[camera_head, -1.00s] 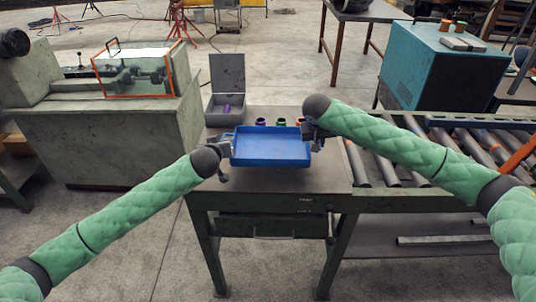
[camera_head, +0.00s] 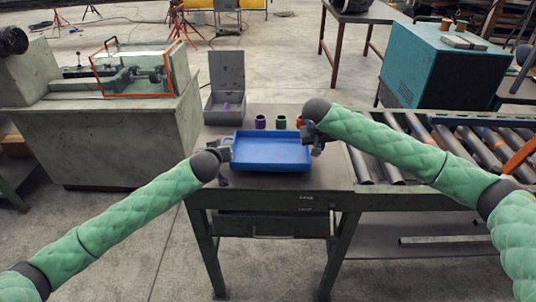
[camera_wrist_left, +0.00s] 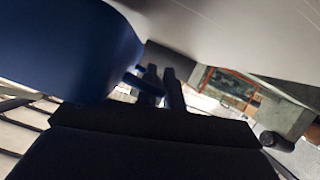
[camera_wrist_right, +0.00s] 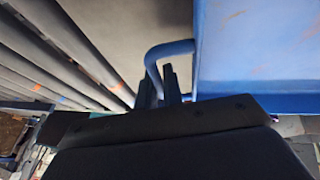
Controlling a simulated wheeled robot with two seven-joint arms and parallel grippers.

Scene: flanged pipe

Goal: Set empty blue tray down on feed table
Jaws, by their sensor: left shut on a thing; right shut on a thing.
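The empty blue tray (camera_head: 271,153) is at the front part of the feed table (camera_head: 330,178), level and between my two grippers. My left gripper (camera_head: 228,152) is shut on the tray's left side; the left wrist view shows its fingers (camera_wrist_left: 160,85) at a blue handle. My right gripper (camera_head: 311,138) is shut on the tray's right side; the right wrist view shows its fingers (camera_wrist_right: 163,88) at the blue loop handle (camera_wrist_right: 165,52). I cannot tell whether the tray's underside touches the tabletop.
Purple (camera_head: 260,122), green (camera_head: 281,122) and orange (camera_head: 299,121) small parts stand just behind the tray. An open grey box (camera_head: 226,100) is at the table's back left. A roller conveyor (camera_head: 420,145) adjoins on the right.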

